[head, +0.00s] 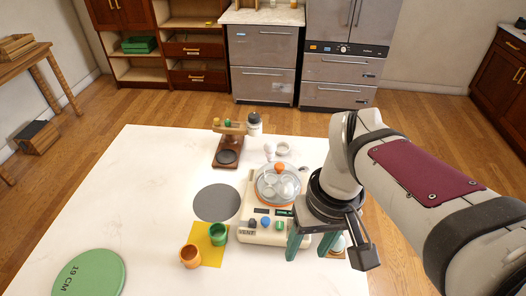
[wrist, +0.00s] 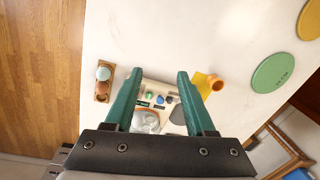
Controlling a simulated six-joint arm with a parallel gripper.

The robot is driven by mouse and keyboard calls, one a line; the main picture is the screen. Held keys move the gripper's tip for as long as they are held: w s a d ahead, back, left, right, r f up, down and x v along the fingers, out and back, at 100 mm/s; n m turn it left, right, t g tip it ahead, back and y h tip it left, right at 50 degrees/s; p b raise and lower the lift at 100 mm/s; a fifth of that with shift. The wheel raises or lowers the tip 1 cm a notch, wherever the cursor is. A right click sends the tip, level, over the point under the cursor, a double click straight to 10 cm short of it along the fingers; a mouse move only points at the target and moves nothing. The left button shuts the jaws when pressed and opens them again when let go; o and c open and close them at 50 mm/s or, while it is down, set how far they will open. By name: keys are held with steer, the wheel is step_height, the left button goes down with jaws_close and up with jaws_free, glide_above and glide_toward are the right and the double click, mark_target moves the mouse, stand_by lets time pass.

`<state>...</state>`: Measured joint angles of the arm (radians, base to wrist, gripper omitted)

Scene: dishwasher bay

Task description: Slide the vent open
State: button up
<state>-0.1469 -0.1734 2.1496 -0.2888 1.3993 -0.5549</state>
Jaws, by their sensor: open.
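A cream appliance (head: 262,236) stands on the white table, with a glass dome (head: 279,184) topped by an orange knob. Its front panel has several coloured knobs, small dark displays and a label reading VENT (head: 247,232) at the lower left. I cannot make out the vent's slider or its position. My gripper (head: 311,250) is open and empty, fingers down, at the appliance's right front side in the head view, hiding part of it. In the wrist view the appliance (wrist: 172,140) shows between and beyond the teal fingers of my gripper (wrist: 160,76).
An orange cup (head: 190,257) and a green cup (head: 218,234) stand by a yellow mat, left of the appliance. A dark grey disc (head: 217,203) lies behind them. A wooden stand (head: 229,147) is at the back. The table's left side is mostly clear beyond a green disc (head: 90,273).

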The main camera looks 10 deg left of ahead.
steer(key=w+a+n, duration=0.4)
steer(key=w+n, duration=0.2)
steer(key=w, duration=0.1)
steer(key=n+h, duration=0.1)
steer(key=n, duration=0.8)
glide_above(252, 220)
step_height(252, 220, down, 4)
step_height(252, 220, down, 16)
jaws_close()
